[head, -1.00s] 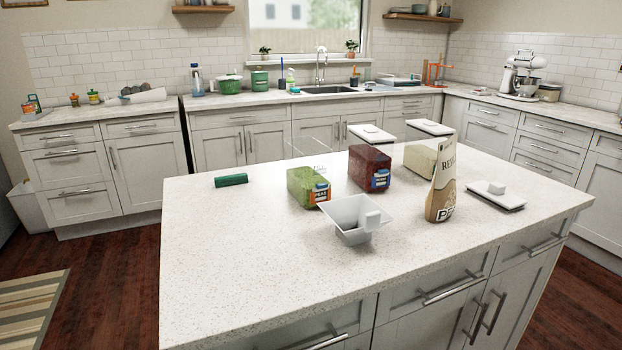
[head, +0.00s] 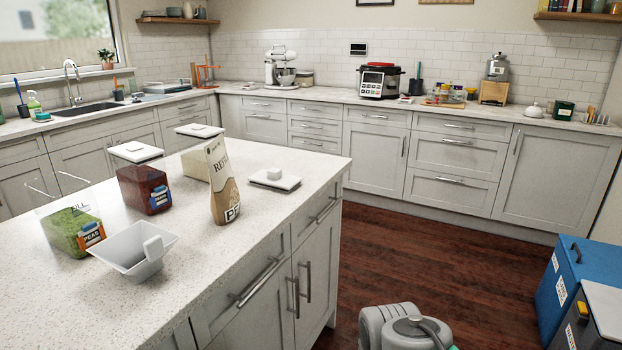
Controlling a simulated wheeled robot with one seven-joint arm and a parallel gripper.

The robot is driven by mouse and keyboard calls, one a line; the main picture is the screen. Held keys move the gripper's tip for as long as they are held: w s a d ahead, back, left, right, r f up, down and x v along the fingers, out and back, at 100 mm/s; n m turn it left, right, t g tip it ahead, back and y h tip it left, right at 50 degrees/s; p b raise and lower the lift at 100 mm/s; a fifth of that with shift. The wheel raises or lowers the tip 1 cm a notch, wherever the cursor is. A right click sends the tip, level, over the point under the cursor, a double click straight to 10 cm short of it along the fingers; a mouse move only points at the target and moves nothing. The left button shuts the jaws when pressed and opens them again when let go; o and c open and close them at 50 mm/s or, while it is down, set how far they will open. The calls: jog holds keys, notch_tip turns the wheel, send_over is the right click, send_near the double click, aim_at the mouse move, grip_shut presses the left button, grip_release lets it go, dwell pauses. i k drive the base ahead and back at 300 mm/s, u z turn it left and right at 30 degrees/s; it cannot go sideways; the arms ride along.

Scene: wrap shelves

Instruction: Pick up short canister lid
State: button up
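A white square lid with a block-shaped knob (head: 274,179) lies flat on the island counter near its right end, apart from the other things. It seems to be the short canister lid. A clear canister of green peas (head: 75,232) stands at the left with no lid visible on it. A canister with dark red contents (head: 144,190) has a white lid (head: 135,152) at its top. A canister with pale contents (head: 196,164) behind it also has a white lid (head: 199,130). My gripper is not in view; part of my arm shows at the bottom.
A standing refill bag (head: 224,185) is left of the loose lid. A white scoop-like funnel (head: 135,256) sits near the island's front edge. Blue and grey bins (head: 575,280) stand at the lower right. The wooden floor (head: 430,235) right of the island is open.

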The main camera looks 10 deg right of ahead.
aim_at(286, 184)
jog(key=z, duration=1.1)
jog(key=i, duration=0.55)
jog(key=u, duration=2.75)
